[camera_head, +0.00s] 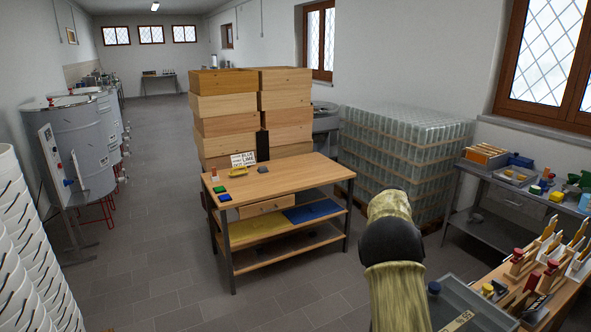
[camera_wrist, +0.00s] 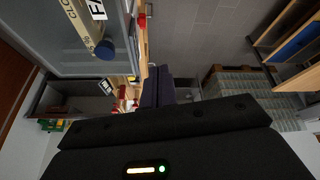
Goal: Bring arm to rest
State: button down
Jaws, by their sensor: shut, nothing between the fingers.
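My gripper does not show clearly in the head view. In the wrist view my gripper (camera_wrist: 158,74) shows as two dark fingers side by side beyond the wide black wrist body. The fingers are shut with nothing between them. Behind them are a floor and the edge of a wooden bench.
A wooden workbench (camera_head: 284,180) with shelves stands ahead, wooden boxes (camera_head: 223,105) stacked behind it. Jar pallets (camera_head: 400,155) stand right of it. A tool-covered bench (camera_head: 560,300) and grey tray (camera_head: 465,300) are close at right. White buckets (camera_head: 30,260) line the left. Floor (camera_head: 150,230) is clear left of centre.

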jog(key=s+a+f+n+y, duration=0.1)
jog(key=s+a+n, duration=0.2)
jog(key=s+a, duration=0.4)
jog(key=s+a+n+y+b, duration=0.1)
jog(key=s+a+n, duration=0.2)
jog(key=s+a, duration=0.5)
jog(key=s+a+f+n+y, duration=0.1)
jog(key=s+a+n, duration=0.3)
jog(key=s, duration=1.6)
jog(key=a+y, duration=0.1)
jog(key=a, duration=0.2)
jog(key=shift+s+a+f, duration=0.2)
jog(key=shift+s+f, duration=0.05)
jog(key=shift+f, duration=0.05)
jog(key=shift+a, duration=0.2)
